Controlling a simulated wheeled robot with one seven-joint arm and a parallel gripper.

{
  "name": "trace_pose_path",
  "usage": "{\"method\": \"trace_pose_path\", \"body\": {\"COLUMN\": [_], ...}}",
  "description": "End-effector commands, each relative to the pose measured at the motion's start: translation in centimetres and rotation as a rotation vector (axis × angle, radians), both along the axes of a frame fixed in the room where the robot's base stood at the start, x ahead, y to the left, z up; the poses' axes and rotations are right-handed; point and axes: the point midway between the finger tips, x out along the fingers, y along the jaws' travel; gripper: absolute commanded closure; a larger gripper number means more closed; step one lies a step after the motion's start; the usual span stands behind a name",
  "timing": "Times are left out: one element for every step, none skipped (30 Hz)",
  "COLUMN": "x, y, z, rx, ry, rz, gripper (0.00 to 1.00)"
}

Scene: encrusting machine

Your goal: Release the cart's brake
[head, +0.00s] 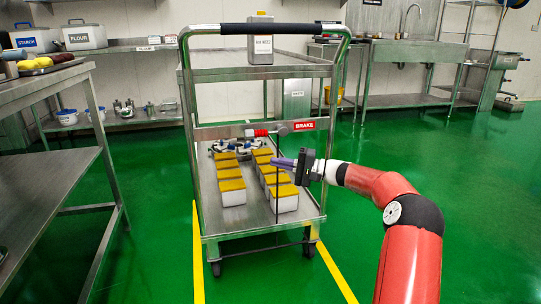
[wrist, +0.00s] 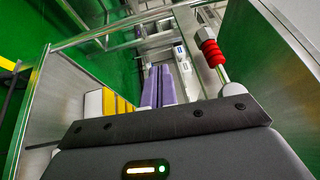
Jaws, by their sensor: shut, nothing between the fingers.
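The steel cart (head: 205,75) stands in front of me with a black push handle on top. A red "BRAKE" label (head: 305,125) sits on its front crossbar. Beside it is the brake lever (head: 262,132), a horizontal rod with a red ribbed grip and a round pale knob at the right end. The lever also shows at the upper right of the wrist view (wrist: 212,50). My gripper (head: 274,161) has purple fingers, shut and empty, pointing left just below the lever and apart from it. The fingers show mid-frame in the wrist view (wrist: 157,88).
Boxes with yellow tops (head: 232,192) stand in rows on the cart's lower shelf. A metal canister (head: 260,48) stands on its top shelf. A steel table (head: 40,90) is at the left. Green floor with yellow lines (head: 335,270) is clear to the right.

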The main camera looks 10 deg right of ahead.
Motion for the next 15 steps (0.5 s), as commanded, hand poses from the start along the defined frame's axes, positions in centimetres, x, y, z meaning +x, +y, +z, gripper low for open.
{"method": "trace_pose_path", "body": {"x": [-0.5, -0.8, -1.2, -1.5, -1.7, -2.0, -2.1, -2.3, -2.5, -2.6, -2.7, -2.8, -2.9, -2.9, -2.9], "y": [-0.9, -1.5, -2.1, -2.5, -2.9, -3.4, -3.7, -4.0, -4.3, -4.5, -4.6, -4.8, -4.8, -4.9, -4.9], "z": [-0.4, -0.6, -1.0, -1.2, -1.4, -1.6, -1.8, -1.9, -2.1, -2.2, -2.3, -2.3, -2.4, -2.4, -2.4], "rx": [0.003, 0.002, 0.002, 0.004, 0.004, 0.004, 0.002, 0.002, 0.002, 0.002, 0.001, 0.001, 0.001, 0.001, 0.001], "ry": [0.003, 0.002, 0.002, 0.003, 0.003, 0.003, 0.002, 0.002, 0.001, 0.001, 0.000, 0.000, 0.000, 0.000, 0.000], "rz": [0.000, -0.001, 0.000, 0.000, 0.000, 0.001, 0.001, 0.001, 0.002, 0.002, 0.003, 0.003, 0.003, 0.003, 0.003], "gripper": [1.00, 1.00, 1.00, 1.00, 1.00, 1.00, 1.00, 1.00, 1.00, 1.00, 1.00, 1.00, 1.00, 1.00, 1.00]}}
